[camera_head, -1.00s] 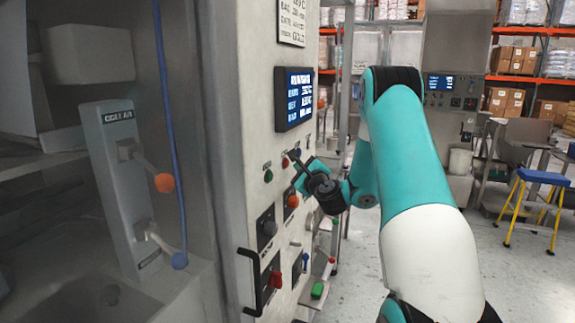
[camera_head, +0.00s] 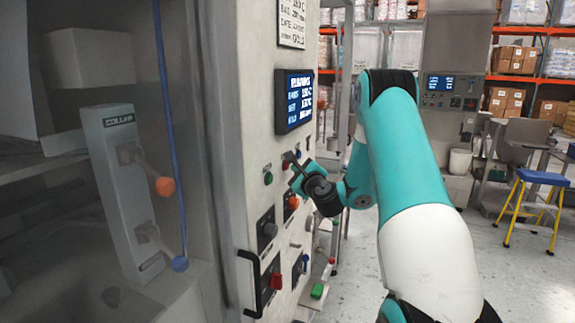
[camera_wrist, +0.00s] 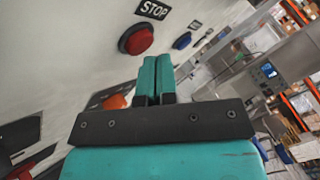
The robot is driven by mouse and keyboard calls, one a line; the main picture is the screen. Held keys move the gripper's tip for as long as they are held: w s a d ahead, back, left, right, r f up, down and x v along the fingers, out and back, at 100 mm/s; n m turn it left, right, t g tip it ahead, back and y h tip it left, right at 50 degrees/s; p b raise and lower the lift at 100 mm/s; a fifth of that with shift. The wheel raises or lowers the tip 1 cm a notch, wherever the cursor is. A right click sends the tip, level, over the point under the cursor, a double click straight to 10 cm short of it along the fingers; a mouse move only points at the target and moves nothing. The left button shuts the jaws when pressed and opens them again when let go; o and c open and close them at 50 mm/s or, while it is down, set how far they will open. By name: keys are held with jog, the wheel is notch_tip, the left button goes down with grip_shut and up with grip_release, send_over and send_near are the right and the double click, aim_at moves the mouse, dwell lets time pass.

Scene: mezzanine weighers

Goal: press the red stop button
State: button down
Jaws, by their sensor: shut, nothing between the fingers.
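The red stop button (camera_wrist: 137,40) is a round domed button on the pale panel, beneath a black STOP label (camera_wrist: 153,9) in the wrist view. In the head view the red button (camera_head: 286,163) is small and partly hidden by my gripper. My gripper (camera_wrist: 157,58) is shut and empty, its two teal fingers together. In the wrist view its tips point toward the panel, just below and right of the red button. They appear close to it, but I cannot tell the exact gap. In the head view my gripper (camera_head: 293,172) is at the panel below the display.
A blue button (camera_wrist: 182,41) is right of the red one. A green button (camera_head: 268,178) and an orange knob (camera_head: 292,202) are also on the panel. A lit display (camera_head: 294,100) is above; a black handle (camera_head: 250,283) sticks out lower left.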

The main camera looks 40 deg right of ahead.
jog(key=shift+w+a+p, duration=0.2)
jog(key=shift+w+p, duration=0.25)
dwell(0.7)
jog(key=shift+s, duration=0.1)
jog(key=shift+s+d+b, duration=0.3)
jog(key=shift+s+b, duration=0.4)
jog(key=shift+b, duration=0.25)
jog(key=s+b, duration=0.1)
jog(key=s+d+b, duration=0.1)
jog(key=s, duration=0.1)
jog(key=s+d+b, duration=0.1)
jog(key=b, duration=0.1)
jog(key=shift+s, duration=0.35)
